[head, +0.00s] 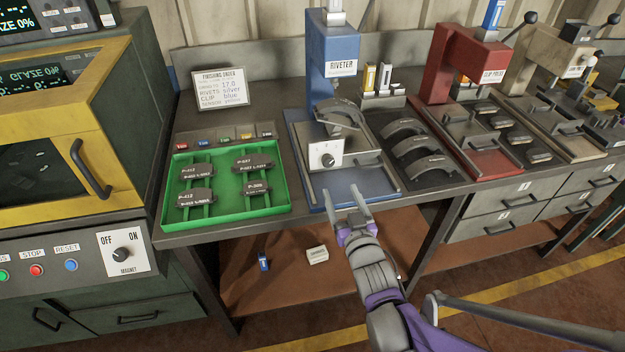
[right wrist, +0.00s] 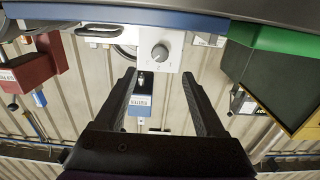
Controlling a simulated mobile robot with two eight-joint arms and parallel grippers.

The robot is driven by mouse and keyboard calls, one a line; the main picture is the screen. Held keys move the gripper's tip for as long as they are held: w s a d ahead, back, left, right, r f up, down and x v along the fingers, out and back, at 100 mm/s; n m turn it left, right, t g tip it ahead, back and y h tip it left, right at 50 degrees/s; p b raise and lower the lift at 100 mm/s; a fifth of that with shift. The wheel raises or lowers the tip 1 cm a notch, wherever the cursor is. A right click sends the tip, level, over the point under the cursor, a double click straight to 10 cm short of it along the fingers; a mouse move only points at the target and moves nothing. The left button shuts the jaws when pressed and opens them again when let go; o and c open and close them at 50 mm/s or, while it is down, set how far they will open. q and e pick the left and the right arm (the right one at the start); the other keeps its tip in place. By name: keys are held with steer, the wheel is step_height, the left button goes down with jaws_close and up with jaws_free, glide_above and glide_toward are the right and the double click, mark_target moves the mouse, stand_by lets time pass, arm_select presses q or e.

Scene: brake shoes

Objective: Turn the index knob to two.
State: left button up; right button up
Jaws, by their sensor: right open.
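The index knob (head: 327,159) is a small round grey knob on a white panel (head: 319,148) at the front of the blue riveter (head: 333,60). In the right wrist view, where the scene appears upside down, the knob (right wrist: 160,53) lies beyond the fingertips, roughly centred between them. My right gripper (head: 346,199) is open and empty in front of the riveter's blue base, apart from the knob. Its two fingers also show in the right wrist view (right wrist: 159,80). My left gripper is out of view.
A green tray (head: 226,224) with several labelled dark parts lies left of the riveter. Several curved brake shoes (head: 412,146) lie on a dark rack to its right, before the red clip press (head: 462,60). A yellow-framed machine (head: 120,120) stands at left. Space before the bench is clear.

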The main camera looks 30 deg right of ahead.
mark_target(329, 164)
steer(key=x, duration=1.1)
steer(key=shift+a, duration=0.1)
steer(key=shift+c, duration=0.4)
jaws_close()
